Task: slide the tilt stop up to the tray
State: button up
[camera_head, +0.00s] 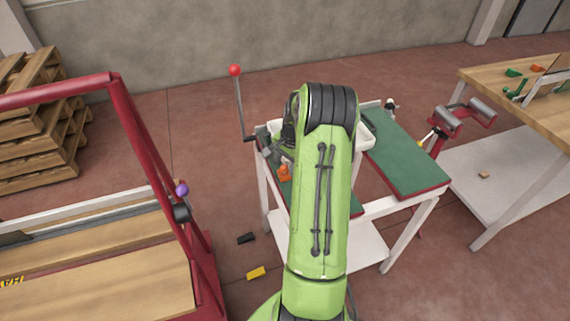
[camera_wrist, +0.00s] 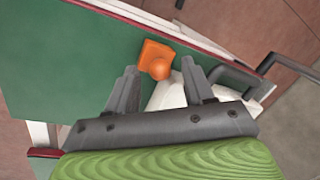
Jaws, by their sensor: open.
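An orange block with a round knob, which looks like the tilt stop (camera_wrist: 157,57), sits on the green bench surface (camera_wrist: 60,60) near its edge. It also shows in the head view (camera_head: 284,173), just left of my arm. My gripper (camera_wrist: 159,66) is open and empty, with its fingers pointing toward the orange block; I cannot tell how high above it they are. A white tray (camera_head: 366,133) is partly hidden behind my arm in the head view. A white rounded piece, possibly the tray (camera_wrist: 168,92), shows between the fingers in the wrist view.
A lever with a red ball (camera_head: 235,71) rises at the bench's left. A red-framed machine (camera_head: 130,130) stands at left. Yellow (camera_head: 256,273) and black (camera_head: 246,238) blocks lie on the floor. A wooden table (camera_head: 530,95) is at right. A dark bent handle (camera_wrist: 235,78) is near the right finger.

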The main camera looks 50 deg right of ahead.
notch_tip(320, 180, up, 15)
jog(key=s+p, duration=0.2)
jog(key=p, duration=0.1)
jog(key=shift+s+f, duration=0.2)
jog(key=shift+s, duration=0.2)
jog(key=shift+d, duration=0.1)
